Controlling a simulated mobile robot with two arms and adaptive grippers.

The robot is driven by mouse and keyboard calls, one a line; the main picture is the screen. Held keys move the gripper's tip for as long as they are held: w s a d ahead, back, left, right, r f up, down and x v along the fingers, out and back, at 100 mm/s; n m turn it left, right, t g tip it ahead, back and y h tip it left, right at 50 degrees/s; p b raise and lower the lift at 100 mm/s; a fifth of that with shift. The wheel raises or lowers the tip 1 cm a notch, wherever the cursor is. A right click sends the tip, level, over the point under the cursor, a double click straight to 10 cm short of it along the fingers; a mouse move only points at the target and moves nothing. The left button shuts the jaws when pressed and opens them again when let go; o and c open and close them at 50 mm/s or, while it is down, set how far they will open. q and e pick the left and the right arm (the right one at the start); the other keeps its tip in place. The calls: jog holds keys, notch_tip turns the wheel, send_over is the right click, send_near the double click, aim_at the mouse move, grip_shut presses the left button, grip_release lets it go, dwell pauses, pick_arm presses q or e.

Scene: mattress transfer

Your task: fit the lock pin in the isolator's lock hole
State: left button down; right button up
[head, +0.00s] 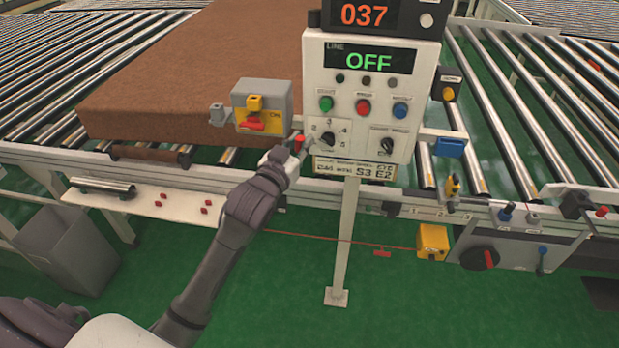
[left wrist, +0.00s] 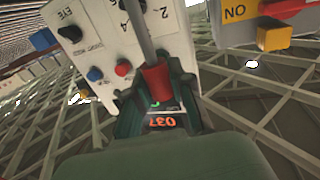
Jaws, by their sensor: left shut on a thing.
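The isolator (head: 285,92) is a grey box with a yellow face, left of the control panel. It carries a red handle (head: 252,124) and a yellow tab (head: 255,103). In the left wrist view its red handle (left wrist: 273,35) shows at the upper right. I cannot make out the lock hole. My left gripper (head: 294,148) is below and right of the isolator, by the panel's lower left corner. It is shut on the lock pin (left wrist: 156,80), which has a red grip and a grey shaft pointing up in the left wrist view. The pin is apart from the isolator.
The control panel (head: 314,91) stands on a post right of the isolator, with knobs and buttons close to my gripper. A brown mattress (head: 170,60) lies on the rollers behind. A white shelf (head: 150,203) with several small red pieces is at lower left, above a grey bin (head: 65,250).

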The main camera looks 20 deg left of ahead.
pick_arm(q)
jog(key=w+a+r+n+y+p, duration=0.1)
jog(key=w+a+r, duration=0.3)
jog(key=a+r, duration=0.4)
jog(key=w+a+r+n+y+p, duration=0.2)
jog(key=w+a+r+y+p, duration=0.1)
jog(key=a+r, duration=0.5)
jog(key=shift+w+a+r, duration=0.25)
jog(key=shift+w+r, duration=0.4)
jog(key=shift+r, duration=0.25)
notch_tip(320, 180, down, 6)
jog(key=b, duration=0.3)
jog(key=shift+r, duration=0.15)
jog(key=shift+p, duration=0.45)
dwell(0.6)
jog(key=shift+f+b, duration=1.85)
jog(key=shift+f, duration=1.35)
jog(key=c, duration=0.9)
grip_release()
jog(key=shift+c, duration=0.2)
